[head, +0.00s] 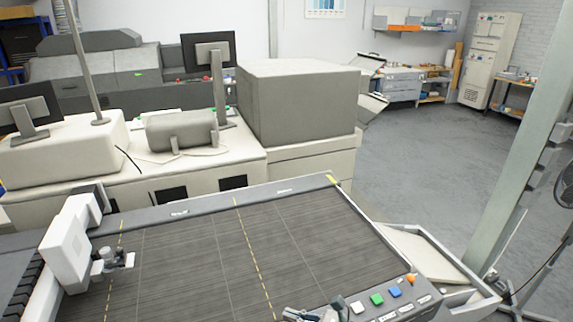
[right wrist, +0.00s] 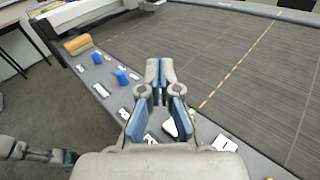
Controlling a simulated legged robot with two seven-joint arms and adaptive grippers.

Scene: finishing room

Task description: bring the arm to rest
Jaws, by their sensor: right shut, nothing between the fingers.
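My right gripper (head: 315,314) shows at the bottom edge of the head view, partly cut off, at the near edge of the flatbed machine. In the right wrist view its fingers (right wrist: 158,72) with blue inner pads come together at the tips, with nothing held between them. They are over the control strip (right wrist: 113,98) along the bed's edge. I cannot tell how high they are above it. My left gripper is not seen in the head view.
The dark striped flatbed (head: 190,262) fills the foreground, with a white carriage (head: 68,240) at its left. White, green (head: 377,299) and blue (head: 395,291) buttons and an orange knob (head: 411,279) line its near right corner. A grey post (head: 525,140) stands right; floor beyond is open.

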